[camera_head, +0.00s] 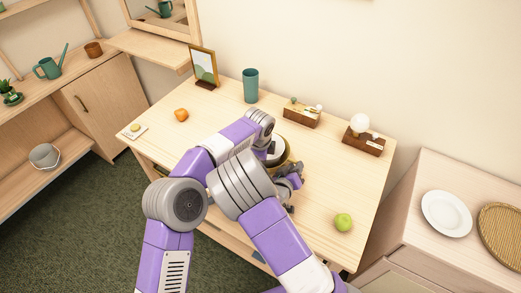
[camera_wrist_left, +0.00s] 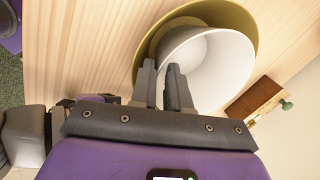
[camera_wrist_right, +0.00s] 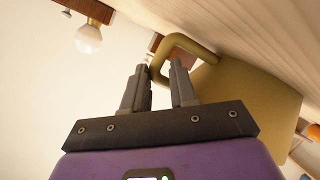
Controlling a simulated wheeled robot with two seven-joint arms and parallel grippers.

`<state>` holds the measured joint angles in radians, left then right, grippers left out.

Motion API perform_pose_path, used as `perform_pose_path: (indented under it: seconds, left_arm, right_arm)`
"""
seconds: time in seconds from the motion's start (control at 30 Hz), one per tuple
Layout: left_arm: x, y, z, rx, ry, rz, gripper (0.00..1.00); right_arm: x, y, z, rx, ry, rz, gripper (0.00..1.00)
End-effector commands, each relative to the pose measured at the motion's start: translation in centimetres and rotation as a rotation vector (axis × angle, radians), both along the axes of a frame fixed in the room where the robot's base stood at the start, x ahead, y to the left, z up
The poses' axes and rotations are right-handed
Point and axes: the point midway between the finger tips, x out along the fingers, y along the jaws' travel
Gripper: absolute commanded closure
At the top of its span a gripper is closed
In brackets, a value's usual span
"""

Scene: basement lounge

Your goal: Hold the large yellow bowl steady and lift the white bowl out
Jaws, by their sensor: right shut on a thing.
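The large yellow bowl (camera_head: 289,155) stands on the wooden table, mostly hidden by my arms in the head view. In the left wrist view the white bowl (camera_wrist_left: 208,62) sits tilted inside the yellow bowl (camera_wrist_left: 238,17). My left gripper (camera_wrist_left: 162,66) is open, with a gap between its fingers, at the white bowl's near rim; I cannot tell whether it touches. My right gripper (camera_head: 293,180) is beside the yellow bowl. In the right wrist view its fingers (camera_wrist_right: 159,68) are shut on the handle (camera_wrist_right: 182,42) of the yellow bowl (camera_wrist_right: 255,95).
A green apple (camera_head: 343,222) lies at the table's right front, and an orange fruit (camera_head: 181,115) at the left. A picture frame (camera_head: 203,67), teal cup (camera_head: 251,85) and two wooden boxes (camera_head: 300,115) (camera_head: 363,144) stand along the back. A white plate (camera_head: 446,214) lies on the right cabinet.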

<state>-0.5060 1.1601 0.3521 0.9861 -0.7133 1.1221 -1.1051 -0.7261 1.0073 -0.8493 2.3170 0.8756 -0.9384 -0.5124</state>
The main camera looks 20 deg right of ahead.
Motion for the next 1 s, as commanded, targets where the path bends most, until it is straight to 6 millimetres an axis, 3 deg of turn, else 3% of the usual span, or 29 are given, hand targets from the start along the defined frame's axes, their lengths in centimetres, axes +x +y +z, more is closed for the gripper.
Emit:
perform_pose_path:
  seconds: [0.1,0.3,0.53,0.63,1.0]
  left_arm:
    - [0.3,-0.1,-1.3,0.0,0.001,0.002,0.84]
    - [0.4,-0.2,-2.1,0.0,0.0,0.002,0.84]
    - [0.5,-0.2,-2.1,0.0,0.0,0.002,0.86]
    - [0.4,-0.2,-2.1,0.0,0.0,0.002,1.0]
    - [0.5,-0.2,-1.3,-0.001,-0.002,0.001,1.0]
  right_arm:
    - [-0.1,0.0,-0.2,0.001,0.006,-0.001,1.0]
    - [-0.1,0.0,-0.2,0.001,0.006,-0.001,1.0]
    - [-0.1,0.0,-0.2,0.001,0.006,-0.001,1.0]
    - [-0.1,0.0,-0.2,0.0,0.006,-0.001,1.0]
    - [-0.1,0.0,-0.2,0.0,0.006,-0.001,1.0]
